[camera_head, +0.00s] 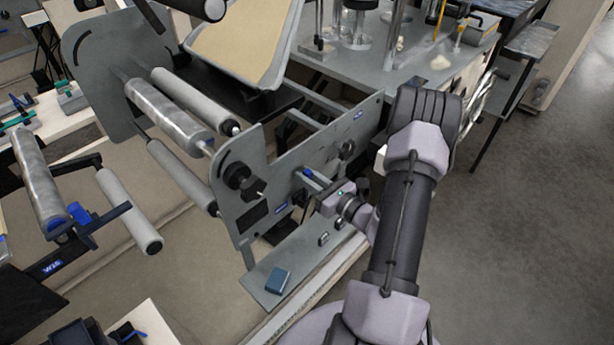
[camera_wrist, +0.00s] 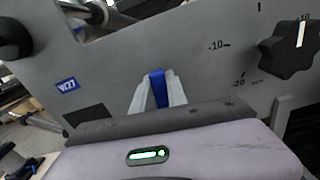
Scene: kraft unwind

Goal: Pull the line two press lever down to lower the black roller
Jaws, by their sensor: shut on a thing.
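The press lever shows a blue grip (camera_head: 308,172) on the near grey side plate of the machine. In the wrist view the blue grip (camera_wrist: 159,89) stands upright between my two pale fingers. My gripper (camera_head: 313,179) is shut on this grip, in front of the plate; it also shows in the wrist view (camera_wrist: 158,92). The lever's pivot is hidden behind my gripper. A dark roller (camera_head: 190,4) is partly in view at the top edge; I cannot tell whether it is the black roller that the lever moves.
The side plate (camera_wrist: 120,60) carries a W27 label (camera_wrist: 67,85) and a black star knob (camera_wrist: 290,46) beside a scale. Grey rollers (camera_head: 165,115) lie left of the plate. A small blue box (camera_head: 279,281) sits on the ledge below. Open floor (camera_head: 530,240) is at right.

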